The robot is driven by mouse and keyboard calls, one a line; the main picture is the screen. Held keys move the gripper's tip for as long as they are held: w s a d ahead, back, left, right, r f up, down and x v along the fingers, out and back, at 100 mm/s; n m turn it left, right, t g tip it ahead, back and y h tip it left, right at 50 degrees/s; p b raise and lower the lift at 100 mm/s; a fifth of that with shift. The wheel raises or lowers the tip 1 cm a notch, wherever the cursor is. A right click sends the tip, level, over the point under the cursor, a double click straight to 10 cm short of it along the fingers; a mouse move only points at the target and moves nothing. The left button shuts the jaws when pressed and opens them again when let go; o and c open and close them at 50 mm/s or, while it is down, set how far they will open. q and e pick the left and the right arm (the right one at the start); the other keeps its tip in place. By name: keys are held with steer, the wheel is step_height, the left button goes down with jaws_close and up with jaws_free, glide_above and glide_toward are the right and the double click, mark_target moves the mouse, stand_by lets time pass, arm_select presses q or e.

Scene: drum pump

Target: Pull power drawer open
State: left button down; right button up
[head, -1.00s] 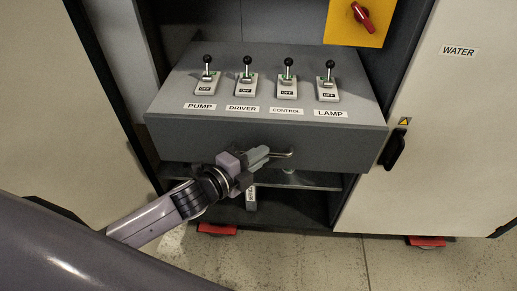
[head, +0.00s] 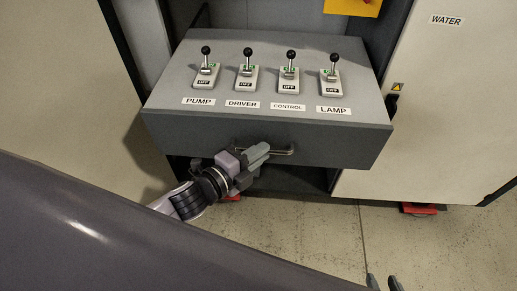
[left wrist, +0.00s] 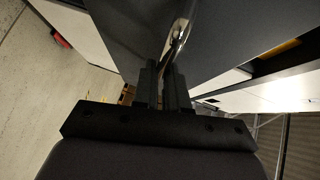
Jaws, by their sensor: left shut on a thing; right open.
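The power drawer (head: 268,134) is a grey box with several lever switches on top, labelled PUMP, DRIVER, CONTROL and LAMP. It stands out of the cabinet, past the door faces. Its metal bar handle (head: 283,152) is on the front and also shows in the left wrist view (left wrist: 181,28). My left gripper (head: 262,153) is shut on the handle from below left. In the left wrist view its fingers (left wrist: 168,80) close around the handle's end. My right gripper (head: 384,284) is open at the bottom edge, with only its fingertips showing, apart from the drawer.
A cabinet door labelled WATER (head: 430,110) stands right of the drawer and a beige panel (head: 60,90) stands to the left. A red foot (head: 418,208) sits at the right door's base. The tiled floor (head: 310,225) before the drawer is clear.

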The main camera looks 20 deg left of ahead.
arm_select(q)
steer(key=shift+f, duration=0.15)
steer(key=c, duration=1.4)
jaws_free()
steer(key=shift+c, duration=0.2)
steer(key=v, duration=0.7)
steer(key=s+a+f+n+g+y, duration=0.1)
steer(key=s+f+n, duration=0.3)
steer(key=n, duration=0.5)
steer(key=s+a+f+n+g+y+p, duration=0.1)
steer(key=s+a+f+n+g+y, duration=0.1)
steer(key=s+f+n, duration=0.3)
step_height(320, 180, down, 4)
steer(key=n+g+y, duration=0.1)
steer(key=n, duration=0.4)
steer(key=shift+y, duration=0.3)
